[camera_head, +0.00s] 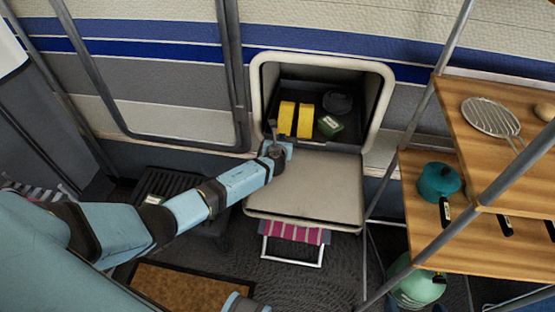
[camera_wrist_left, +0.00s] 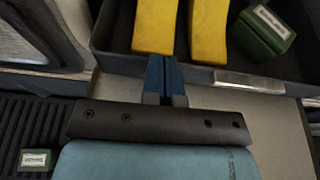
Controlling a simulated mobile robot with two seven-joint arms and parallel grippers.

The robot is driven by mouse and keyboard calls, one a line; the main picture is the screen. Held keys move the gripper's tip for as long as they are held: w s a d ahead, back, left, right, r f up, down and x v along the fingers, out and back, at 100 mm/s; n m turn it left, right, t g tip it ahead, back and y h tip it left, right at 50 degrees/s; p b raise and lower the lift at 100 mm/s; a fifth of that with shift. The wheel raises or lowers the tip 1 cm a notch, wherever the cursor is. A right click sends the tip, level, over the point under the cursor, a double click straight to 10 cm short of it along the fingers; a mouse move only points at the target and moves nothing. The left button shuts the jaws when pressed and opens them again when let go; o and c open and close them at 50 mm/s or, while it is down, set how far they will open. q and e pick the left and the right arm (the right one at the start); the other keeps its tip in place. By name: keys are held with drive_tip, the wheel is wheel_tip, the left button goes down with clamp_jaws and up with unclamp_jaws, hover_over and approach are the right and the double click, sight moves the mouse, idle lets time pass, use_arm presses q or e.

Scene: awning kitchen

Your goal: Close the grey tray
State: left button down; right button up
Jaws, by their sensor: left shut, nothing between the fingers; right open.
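The dark grey tray (camera_head: 293,92) sits in the opening of the white-framed compartment, above the lowered flap. It holds two yellow objects (camera_head: 287,114), a green box (camera_head: 330,126) and a dark round object (camera_head: 338,102). In the left wrist view the tray's front wall (camera_wrist_left: 205,74) has a pale metal strip (camera_wrist_left: 248,82). My left gripper (camera_head: 272,126) is at the left part of the tray's front. In the wrist view its blue fingers (camera_wrist_left: 165,78) are shut and empty, overlapping the front wall; contact cannot be told. My right gripper is out of view.
The beige flap (camera_head: 305,185) lies open below the compartment. A dark slatted stand (camera_head: 175,185) is at lower left, with a small green box in the wrist view (camera_wrist_left: 36,160). A wooden shelf rack (camera_head: 480,230) with a teal pot (camera_head: 437,181) stands at right.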

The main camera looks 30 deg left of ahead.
use_arm(q)
drive_tip(key=b, duration=0.3)
approach(287, 116)
drive_tip(key=w+f, duration=0.2)
drive_tip(key=f, duration=0.1)
drive_tip(key=shift+w+a, duration=0.25)
drive_tip(key=shift+a, duration=0.1)
drive_tip(key=w+b, duration=0.1)
drive_tip(key=w+a+b, duration=0.1)
drive_tip(key=w, duration=0.1)
drive_tip(key=shift+w+r, duration=0.1)
drive_tip(key=shift+w, duration=0.2)
drive_tip(key=shift+w+a+r, duration=0.1)
drive_tip(key=shift+w+r, duration=0.1)
drive_tip(key=shift+r, duration=0.15)
use_arm(e)
drive_tip(key=w+a+r+t+y, duration=0.2)
drive_tip(key=a+r+t, duration=0.1)
drive_tip(key=r, duration=0.3)
drive_tip(key=shift+w+a+y, duration=0.15)
drive_tip(key=shift+a+y, duration=0.1)
drive_tip(key=shift+y, duration=0.15)
